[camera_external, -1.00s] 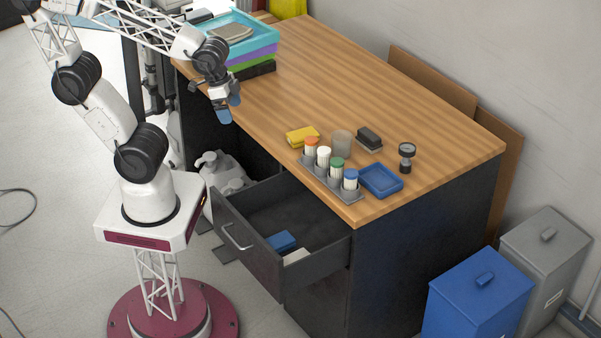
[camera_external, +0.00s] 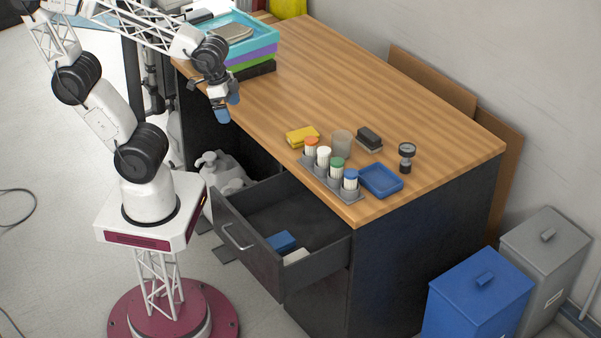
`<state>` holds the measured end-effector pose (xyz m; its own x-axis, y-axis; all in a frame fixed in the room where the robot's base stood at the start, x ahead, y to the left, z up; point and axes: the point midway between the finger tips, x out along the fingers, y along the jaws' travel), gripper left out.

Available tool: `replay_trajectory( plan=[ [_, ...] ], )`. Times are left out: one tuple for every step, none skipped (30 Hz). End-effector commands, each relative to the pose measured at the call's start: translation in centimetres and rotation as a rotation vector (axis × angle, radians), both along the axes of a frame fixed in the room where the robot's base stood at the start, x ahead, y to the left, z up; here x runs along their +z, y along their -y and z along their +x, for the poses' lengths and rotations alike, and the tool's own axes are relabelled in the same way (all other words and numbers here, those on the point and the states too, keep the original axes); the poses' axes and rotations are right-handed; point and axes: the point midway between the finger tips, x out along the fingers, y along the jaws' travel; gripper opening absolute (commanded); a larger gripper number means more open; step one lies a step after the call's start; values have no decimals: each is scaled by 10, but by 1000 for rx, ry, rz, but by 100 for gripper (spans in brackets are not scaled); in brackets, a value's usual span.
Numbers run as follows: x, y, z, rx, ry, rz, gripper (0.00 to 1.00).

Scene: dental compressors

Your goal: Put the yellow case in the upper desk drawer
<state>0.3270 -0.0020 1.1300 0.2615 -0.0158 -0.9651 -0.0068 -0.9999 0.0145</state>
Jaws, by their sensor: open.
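The yellow case (camera_external: 301,136) lies on the wooden desk top, near its front edge and beside a rack of bottles. The upper desk drawer (camera_external: 262,250) is pulled out and open. A blue box (camera_external: 281,242) and a white item (camera_external: 296,256) lie inside it. My gripper (camera_external: 228,108) is open and empty, with its fingers pointing down. It is at the desk's front edge, to the left of the yellow case and apart from it.
A rack of capped bottles (camera_external: 332,185), a grey cup (camera_external: 341,143), a dark brush-like block (camera_external: 369,138), a small gauge (camera_external: 406,156) and a blue tray (camera_external: 380,179) stand near the case. Stacked trays (camera_external: 262,52) are behind my gripper. The desk's middle is clear.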

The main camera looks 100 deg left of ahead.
Motion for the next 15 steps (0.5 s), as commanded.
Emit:
replay_trajectory(
  plan=[
    [-5, -2, 6, 9, 14, -5, 96],
    [-9, -3, 10, 15, 26, -7, 96],
    [-14, -5, 16, 23, 44, -12, 96],
    [-18, -6, 21, 30, 59, -15, 96],
    [-22, -8, 26, 39, 75, -17, 96],
    [-29, -11, 34, 52, 99, -22, 96],
    [-34, -14, 39, 63, 118, -25, 96],
    [-39, -16, 45, 73, 137, -27, 96],
    [-47, -20, 53, 88, 164, -29, 96],
    [-52, -24, 59, 101, 185, -31, 96],
    [-58, -27, 64, 115, 207, -33, 96],
    [-65, -32, 72, 132, 235, -33, 96],
    [-71, -36, 77, 145, 257, -33, 96],
    [-76, -40, 82, 158, 279, -32, 96],
    [-83, -45, 88, 175, 305, -31, 96]
  ],
)
